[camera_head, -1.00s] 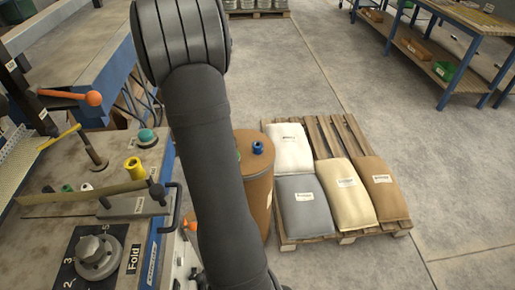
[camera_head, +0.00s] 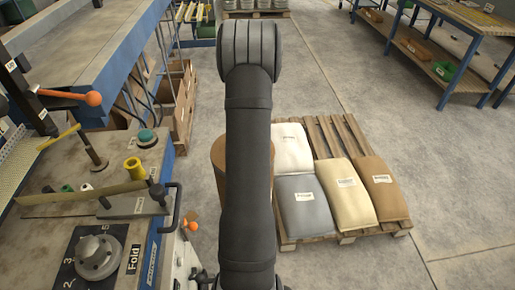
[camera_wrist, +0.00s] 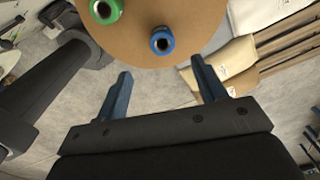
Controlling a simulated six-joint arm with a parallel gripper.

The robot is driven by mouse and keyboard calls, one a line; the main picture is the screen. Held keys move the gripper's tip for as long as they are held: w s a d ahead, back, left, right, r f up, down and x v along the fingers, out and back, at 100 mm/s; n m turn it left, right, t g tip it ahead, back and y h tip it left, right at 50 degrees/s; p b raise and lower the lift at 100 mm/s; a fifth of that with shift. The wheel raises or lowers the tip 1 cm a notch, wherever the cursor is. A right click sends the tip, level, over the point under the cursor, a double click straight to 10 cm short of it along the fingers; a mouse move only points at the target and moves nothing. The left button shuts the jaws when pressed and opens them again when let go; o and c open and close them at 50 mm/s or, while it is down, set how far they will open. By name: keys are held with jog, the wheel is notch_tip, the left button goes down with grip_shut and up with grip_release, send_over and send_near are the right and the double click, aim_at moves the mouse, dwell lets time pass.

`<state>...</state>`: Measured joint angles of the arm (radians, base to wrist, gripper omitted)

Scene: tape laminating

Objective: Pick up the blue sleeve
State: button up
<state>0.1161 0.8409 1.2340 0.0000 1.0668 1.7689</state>
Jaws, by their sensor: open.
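The blue sleeve (camera_wrist: 162,40) stands on the round brown top of a drum (camera_wrist: 185,12) in the wrist view, with its dark hollow facing the camera. A green sleeve (camera_wrist: 106,11) stands to its left, near the drum's edge. My gripper (camera_wrist: 161,78) is open and empty. Its two fingers point toward the drum, and the blue sleeve lies ahead of the gap between them, apart from both. In the head view my arm covers the gripper, both of these sleeves and most of the drum (camera_head: 221,172).
A pallet (camera_head: 325,140) with several sacks stands right of the drum. A machine bench (camera_head: 70,205) on the left carries a yellow sleeve (camera_head: 133,168), levers and a dial. Floor at the right (camera_head: 460,180) is clear.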

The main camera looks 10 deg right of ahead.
notch_tip(320, 180, down, 7)
jog(key=shift+f, duration=0.1)
jog(key=shift+d+f, duration=0.25)
jog(key=shift+f, duration=1.1)
jog(key=shift+d+f, duration=0.2)
jog(key=shift+f, duration=1.1)
jog(key=c, duration=1.1)
